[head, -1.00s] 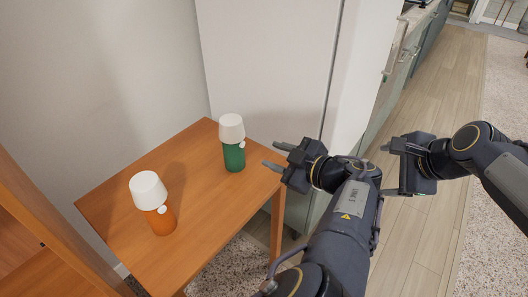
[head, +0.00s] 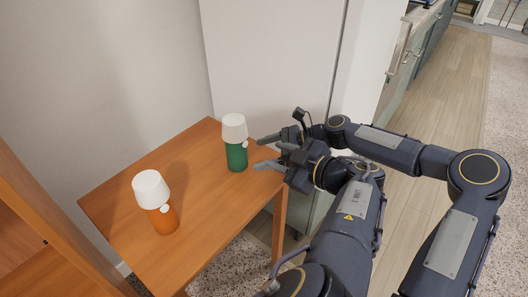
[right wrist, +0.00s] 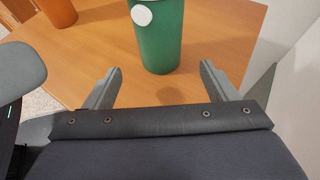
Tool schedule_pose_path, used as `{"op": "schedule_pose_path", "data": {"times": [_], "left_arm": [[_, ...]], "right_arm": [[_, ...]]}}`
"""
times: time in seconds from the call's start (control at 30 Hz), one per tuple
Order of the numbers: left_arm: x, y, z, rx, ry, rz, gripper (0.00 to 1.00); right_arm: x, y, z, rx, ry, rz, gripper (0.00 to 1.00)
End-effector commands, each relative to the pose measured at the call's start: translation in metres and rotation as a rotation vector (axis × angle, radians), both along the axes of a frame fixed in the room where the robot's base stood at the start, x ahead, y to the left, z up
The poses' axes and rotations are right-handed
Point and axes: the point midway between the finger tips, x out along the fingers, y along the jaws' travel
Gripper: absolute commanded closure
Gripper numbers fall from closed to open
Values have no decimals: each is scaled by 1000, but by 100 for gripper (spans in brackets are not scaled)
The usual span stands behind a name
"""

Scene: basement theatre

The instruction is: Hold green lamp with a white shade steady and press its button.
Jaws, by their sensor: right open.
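The green lamp with a white shade (head: 235,143) stands upright on the wooden table. Its round white button (head: 245,144) is on its right side. My left gripper (head: 275,157) appears open and empty, right of the lamp at the table's edge, partly overlapping the right gripper.
An orange lamp with a white shade (head: 159,213) stands nearer on the same table (head: 205,200); its body shows in the right wrist view (right wrist: 60,11). A white panel (head: 270,60) rises behind. A wooden shelf unit (head: 35,220) is at left. My grippers are close together.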

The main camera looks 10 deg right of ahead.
Motion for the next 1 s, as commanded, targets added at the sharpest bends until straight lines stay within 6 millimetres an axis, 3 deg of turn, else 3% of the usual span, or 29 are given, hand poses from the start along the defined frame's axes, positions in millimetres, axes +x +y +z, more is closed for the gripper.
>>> {"op": "schedule_pose_path", "data": {"times": [0.17,0.6,1.0], "left_arm": [[0,0,0,0,0,0,64],[0,0,0,0,0,0,64],[0,0,0,0,0,0,64]], "right_arm": [[4,12,-4,29,14,0,21],[14,67,-27,28,14,1,21],[16,75,-31,26,12,-1,21]]}}
